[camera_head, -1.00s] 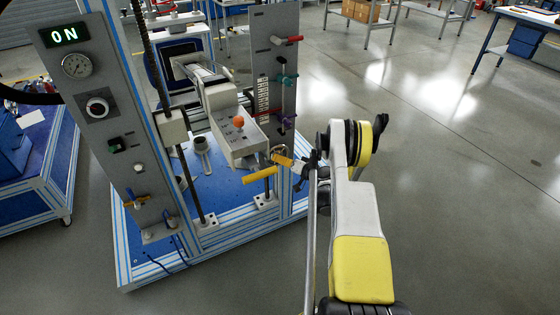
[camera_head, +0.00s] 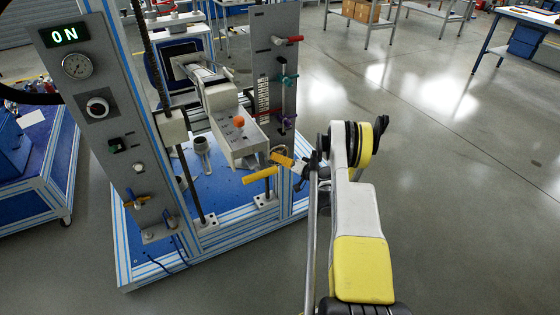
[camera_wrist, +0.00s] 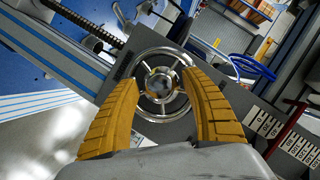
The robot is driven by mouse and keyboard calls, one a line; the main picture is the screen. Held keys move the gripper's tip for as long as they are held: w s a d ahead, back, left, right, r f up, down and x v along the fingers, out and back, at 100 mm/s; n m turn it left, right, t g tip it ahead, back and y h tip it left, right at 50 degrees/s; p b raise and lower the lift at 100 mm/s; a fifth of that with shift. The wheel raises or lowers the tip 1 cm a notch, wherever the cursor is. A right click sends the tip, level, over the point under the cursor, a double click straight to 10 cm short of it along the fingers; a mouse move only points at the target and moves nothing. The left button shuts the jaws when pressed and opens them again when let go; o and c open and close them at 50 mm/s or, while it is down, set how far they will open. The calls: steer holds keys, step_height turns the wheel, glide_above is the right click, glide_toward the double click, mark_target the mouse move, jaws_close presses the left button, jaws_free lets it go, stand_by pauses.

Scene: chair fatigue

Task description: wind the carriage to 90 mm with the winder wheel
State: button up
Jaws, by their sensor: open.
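The winder wheel (camera_wrist: 160,84) is a silver spoked handwheel with a round hub, on the face of a grey box. In the wrist view my gripper (camera_wrist: 161,80) is open, with one ribbed yellow finger on each side of the wheel. I cannot tell whether the fingers touch the rim. In the head view my gripper (camera_head: 258,167) is at the front of a grey box with an orange knob (camera_head: 239,121), seemingly the carriage. The wheel is mostly hidden there. A white scale (camera_head: 263,97) is on the upright plate; its reading is too small to tell.
A control column (camera_head: 105,115) with a lit ON display (camera_head: 63,35) stands at the left. The floor (camera_head: 460,200) at the right is clear.

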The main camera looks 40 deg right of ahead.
step_height(320, 180, up, 10)
stand_by(0.5)
